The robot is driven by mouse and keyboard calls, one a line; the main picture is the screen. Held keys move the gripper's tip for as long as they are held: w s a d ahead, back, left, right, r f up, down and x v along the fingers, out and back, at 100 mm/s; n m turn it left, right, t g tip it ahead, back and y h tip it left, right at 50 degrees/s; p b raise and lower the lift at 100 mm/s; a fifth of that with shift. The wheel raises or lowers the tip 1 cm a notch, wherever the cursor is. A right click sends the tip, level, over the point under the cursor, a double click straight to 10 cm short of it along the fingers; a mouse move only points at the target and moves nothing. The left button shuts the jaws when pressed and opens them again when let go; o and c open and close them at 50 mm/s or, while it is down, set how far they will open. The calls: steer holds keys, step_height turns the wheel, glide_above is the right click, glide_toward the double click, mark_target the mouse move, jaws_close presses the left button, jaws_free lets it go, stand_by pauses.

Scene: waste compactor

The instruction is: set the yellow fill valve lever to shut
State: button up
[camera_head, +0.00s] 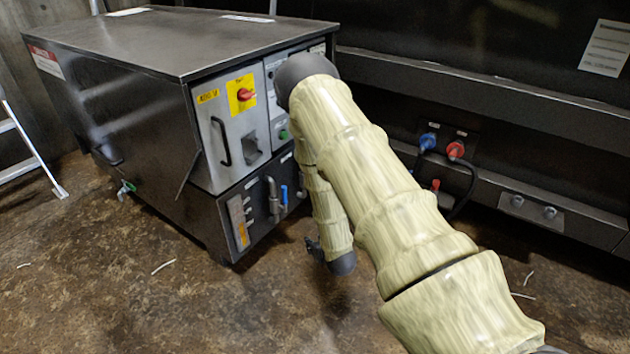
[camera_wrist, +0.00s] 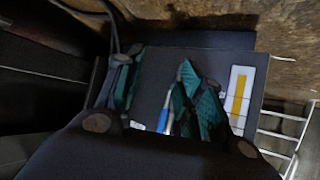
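I cannot make out a yellow valve lever in either view; it may be hidden by my arm or fingers. The lower valve panel (camera_head: 262,200) is on the near end of the dark cabinet. A blue lever (camera_head: 284,195) stands upright on it, beside metal pipework. The blue lever also shows in the wrist view (camera_wrist: 164,118), between my fingers and close to the right one. My gripper (camera_wrist: 157,66) is open, its teal-padded fingers apart, facing the dark panel, with no visible grip on anything. In the head view my gripper (camera_head: 313,246) is a small dark shape below my forearm.
A white plate with a yellow strip (camera_head: 240,224) is left of the pipework. Above are a red switch on yellow (camera_head: 243,94) and a black door handle (camera_head: 221,140). Blue and red plugs (camera_head: 455,150) with cables are at right. Open floor (camera_head: 170,290) lies in front.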

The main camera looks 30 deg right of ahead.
steer(key=w+d+r+t+h+b, duration=0.1)
steer(key=w+d+r+t+b, duration=0.3)
steer(key=w+d, duration=0.35)
steer(key=w+d+r+t+b, duration=0.3)
steer(key=w+d+r+b, duration=0.2)
steer(key=w+d, duration=0.3)
steer(key=shift+w+d+f+b, duration=0.15)
steer(key=shift+w+b, duration=0.7)
steer(key=shift+w, duration=1.05)
steer(key=shift+w+d+r+b, duration=0.15)
steer(key=shift+w+b, duration=0.75)
steer(key=shift+w, duration=1)
steer(key=shift+w+d+f+b, duration=0.2)
steer(key=shift+w+b, duration=0.65)
steer(key=shift+w, duration=1.05)
steer(key=shift+c, duration=0.5)
jaws_close()
steer(key=shift+r, duration=0.1)
